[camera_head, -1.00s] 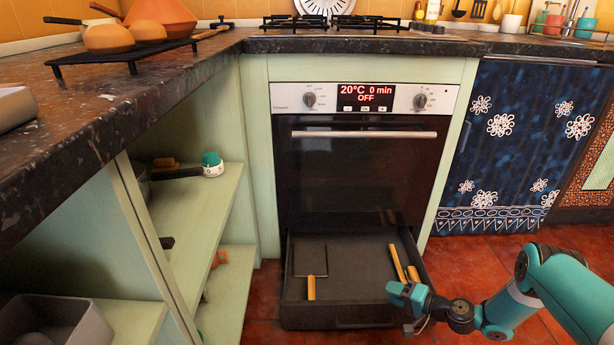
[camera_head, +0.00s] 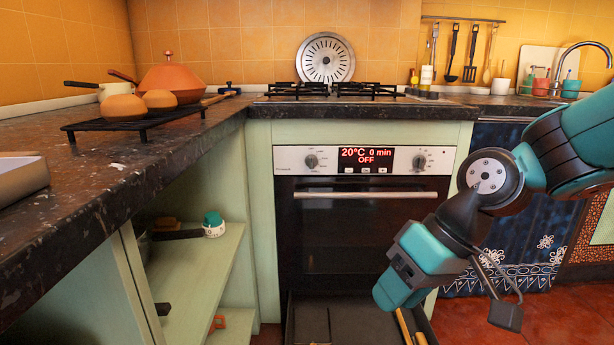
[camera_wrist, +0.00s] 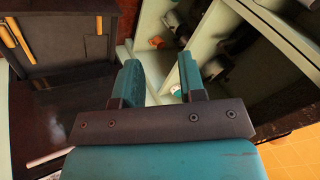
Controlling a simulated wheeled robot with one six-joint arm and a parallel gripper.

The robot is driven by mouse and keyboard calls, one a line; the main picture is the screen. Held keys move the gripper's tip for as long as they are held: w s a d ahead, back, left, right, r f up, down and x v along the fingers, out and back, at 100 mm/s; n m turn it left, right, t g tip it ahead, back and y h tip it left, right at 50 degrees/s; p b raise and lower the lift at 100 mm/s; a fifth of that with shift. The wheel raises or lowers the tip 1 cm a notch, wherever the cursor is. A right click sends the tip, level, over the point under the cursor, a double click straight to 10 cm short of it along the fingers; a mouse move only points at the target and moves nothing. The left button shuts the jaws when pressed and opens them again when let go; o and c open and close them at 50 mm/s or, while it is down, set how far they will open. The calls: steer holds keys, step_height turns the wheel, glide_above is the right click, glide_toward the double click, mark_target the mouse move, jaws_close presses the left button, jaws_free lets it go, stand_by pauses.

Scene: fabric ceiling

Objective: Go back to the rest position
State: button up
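My gripper (camera_head: 398,287) is teal and black and hangs in front of the oven's right side, above the pulled-out drawer, in the head view. In the wrist view my gripper (camera_wrist: 160,62) shows its two teal fingers spread apart with nothing between them. The arm is bent, with its elbow raised at the right of the head view. The fingertips touch nothing that I can see.
The drawer (camera_head: 350,318) under the oven (camera_head: 345,235) is open, with wooden-handled tools (camera_head: 404,326) inside. Dark stone counter (camera_head: 95,185) and open shelves (camera_head: 205,270) stand on the left. Red floor (camera_head: 560,310) is free at the lower right.

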steer(key=s+d+r+n+h, duration=0.1)
steer(key=s+d+r+h, duration=0.15)
steer(key=s, duration=1.05)
step_height(320, 180, up, 34)
steer(key=p, duration=3.4)
steer(key=shift+w+d+y, duration=0.2)
steer(key=shift+w+y, duration=0.1)
steer(key=shift+y, duration=0.05)
